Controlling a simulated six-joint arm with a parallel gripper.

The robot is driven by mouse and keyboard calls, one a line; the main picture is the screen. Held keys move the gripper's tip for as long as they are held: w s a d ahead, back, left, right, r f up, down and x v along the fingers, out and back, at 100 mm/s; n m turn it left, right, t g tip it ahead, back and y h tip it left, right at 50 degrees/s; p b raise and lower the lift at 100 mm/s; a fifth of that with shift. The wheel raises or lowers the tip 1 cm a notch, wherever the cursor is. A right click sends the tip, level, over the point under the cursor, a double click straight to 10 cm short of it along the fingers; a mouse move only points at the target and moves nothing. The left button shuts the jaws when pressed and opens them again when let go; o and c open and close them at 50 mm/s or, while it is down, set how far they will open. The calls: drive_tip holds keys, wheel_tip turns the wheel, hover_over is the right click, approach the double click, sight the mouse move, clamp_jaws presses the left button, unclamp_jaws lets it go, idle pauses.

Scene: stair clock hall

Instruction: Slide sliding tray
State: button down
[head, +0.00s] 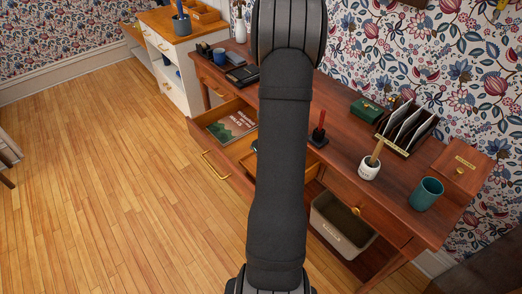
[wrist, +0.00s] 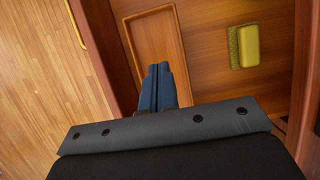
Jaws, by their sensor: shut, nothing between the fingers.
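The sliding tray (wrist: 181,40) is a shallow wooden tray with a raised rim, inside an open drawer in the wrist view. In the head view, part of a light wooden rim that looks like this tray (head: 314,166) shows just right of my arm. My gripper (wrist: 158,68) is shut and empty, its blue fingertips over the near part of the tray. I cannot tell whether they touch it. The gripper is hidden behind my arm in the head view.
The desk top (head: 335,160) carries a red-and-black stand (head: 318,132), a letter rack (head: 405,130), a white pot (head: 369,168) and a teal cup (head: 426,193). A grey bin (head: 340,228) is below. The floor is clear at left.

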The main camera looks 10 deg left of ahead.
drive_tip(key=x, duration=0.7)
drive_tip(key=shift+f, duration=0.1)
drive_tip(key=shift+w+a, duration=1.1)
drive_tip(key=shift+w, duration=0.05)
drive_tip(key=shift+w+a, duration=0.3)
drive_tip(key=shift+a, duration=0.1)
drive_tip(key=w+a, duration=1.6)
drive_tip(key=shift+w+a, duration=0.25)
drive_tip(key=shift+w, duration=0.05)
drive_tip(key=shift+d, duration=0.1)
